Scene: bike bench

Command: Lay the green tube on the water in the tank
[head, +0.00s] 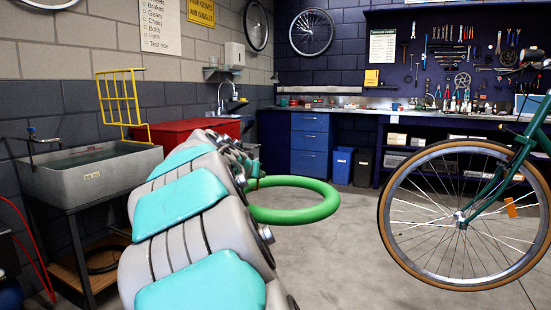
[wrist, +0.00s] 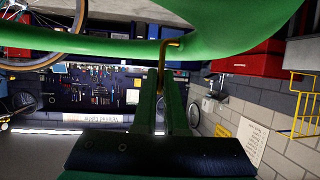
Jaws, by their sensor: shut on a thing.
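The green tube (head: 298,215) is a ring held in the air, roughly level, in the middle of the head view. My gripper (head: 254,177), partly hidden by my arm, is at the tube's left side. In the wrist view the tube (wrist: 225,28) spans the top. The fingers of my gripper (wrist: 166,75) are shut at its brass valve stem (wrist: 170,43). The grey tank (head: 118,182) stands against the left wall, well left of the tube, with water (head: 85,158) visible inside.
A yellow rack (head: 121,95) rises behind the tank's right end. A red cabinet (head: 185,132) stands beyond it. A green bicycle's wheel (head: 440,250) is at the right. A red hose (head: 30,240) hangs left of the tank. Floor between tube and bicycle is clear.

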